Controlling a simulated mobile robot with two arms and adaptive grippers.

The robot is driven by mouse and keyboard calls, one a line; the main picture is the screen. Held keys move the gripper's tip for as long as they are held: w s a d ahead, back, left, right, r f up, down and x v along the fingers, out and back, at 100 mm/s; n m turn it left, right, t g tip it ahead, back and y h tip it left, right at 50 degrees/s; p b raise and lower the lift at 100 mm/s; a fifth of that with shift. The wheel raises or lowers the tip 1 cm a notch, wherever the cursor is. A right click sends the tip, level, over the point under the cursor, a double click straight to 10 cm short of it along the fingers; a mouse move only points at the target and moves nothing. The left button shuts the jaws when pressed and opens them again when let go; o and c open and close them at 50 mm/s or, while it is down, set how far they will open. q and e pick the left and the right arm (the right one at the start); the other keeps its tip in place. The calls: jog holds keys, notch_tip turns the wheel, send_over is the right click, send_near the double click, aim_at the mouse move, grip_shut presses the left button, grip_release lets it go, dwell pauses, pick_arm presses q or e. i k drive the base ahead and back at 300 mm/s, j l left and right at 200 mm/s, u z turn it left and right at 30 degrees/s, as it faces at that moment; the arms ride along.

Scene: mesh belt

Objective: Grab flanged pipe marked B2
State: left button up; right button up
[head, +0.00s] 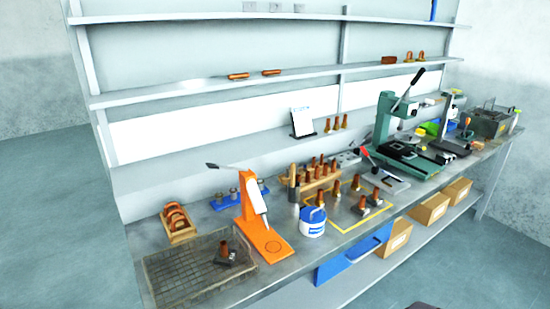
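Several copper-coloured flanged pipes are in view, and no B2 mark can be read on any of them. Several stand in a yellow-outlined area on the bench, one of them a flanged pipe (362,203) near its right side. One flanged pipe (224,250) stands on a dark base on the wire mesh (175,272) at the bench's near left end. Several copper pieces (315,165) stand in a wooden rack (318,182). Small copper pieces (336,122) stand on the ledge behind, and two more (408,57) on the upper shelf. Neither of my grippers is in view.
An orange press (255,225), a white-blue tub (312,222) and a wooden box of copper bends (178,222) crowd the bench's left half. A green press (385,120) stands farther right. A blue drawer front (345,262) and cardboard boxes (428,210) are below. The floor in front looks clear.

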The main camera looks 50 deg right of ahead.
aim_at(374, 199)
jog(key=z, duration=2.2)
jog(key=i+z, duration=0.75)
jog(key=k+j, duration=0.05)
jog(key=k, duration=0.05)
